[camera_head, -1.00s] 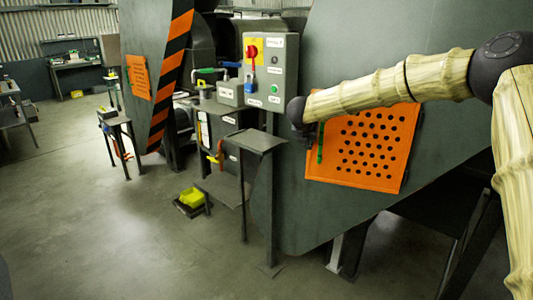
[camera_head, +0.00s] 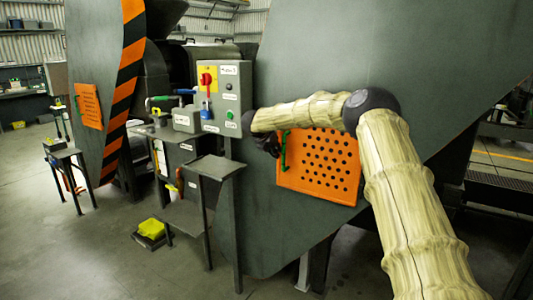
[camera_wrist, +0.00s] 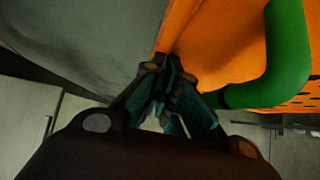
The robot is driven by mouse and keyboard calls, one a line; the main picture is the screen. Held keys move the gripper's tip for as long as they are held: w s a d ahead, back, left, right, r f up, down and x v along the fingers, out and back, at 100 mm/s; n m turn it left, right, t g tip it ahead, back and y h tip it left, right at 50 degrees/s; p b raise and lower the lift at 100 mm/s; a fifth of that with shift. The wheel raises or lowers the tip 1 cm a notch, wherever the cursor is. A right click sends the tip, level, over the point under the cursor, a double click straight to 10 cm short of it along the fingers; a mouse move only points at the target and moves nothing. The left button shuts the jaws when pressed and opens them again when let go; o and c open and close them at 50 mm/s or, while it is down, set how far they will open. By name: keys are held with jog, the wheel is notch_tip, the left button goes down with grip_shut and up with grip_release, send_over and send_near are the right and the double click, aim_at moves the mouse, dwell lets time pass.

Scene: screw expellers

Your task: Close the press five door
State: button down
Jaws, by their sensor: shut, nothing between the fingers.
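The press door is an orange panel (camera_head: 318,165) with several round holes, lying against the grey-green press body (camera_head: 330,60). It looks flush with the body, but I cannot tell whether it is fully shut. Its green handle (camera_head: 284,150) is on the left edge, and the handle also shows large in the wrist view (camera_wrist: 288,55). My gripper (camera_wrist: 168,75) is shut and empty, with its tips at the door's left edge, beside the handle and not around it. In the head view my gripper (camera_head: 270,148) is dark and partly hidden by my wrist.
A control box (camera_head: 222,98) with a red switch and a green button stands just left of the door. A small metal stand (camera_head: 214,168) is below it. Another press with an orange panel (camera_head: 88,106) is further left.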

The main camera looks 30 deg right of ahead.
jog(key=shift+w+d+r, duration=0.1)
jog(key=shift+d+r, duration=0.25)
jog(key=shift+r, duration=0.05)
jog(key=s+a+r+b, duration=0.3)
jog(key=s+a+r, duration=0.2)
jog(key=a, duration=0.5)
jog(key=shift+a+r, duration=0.3)
jog(key=shift+r, duration=0.3)
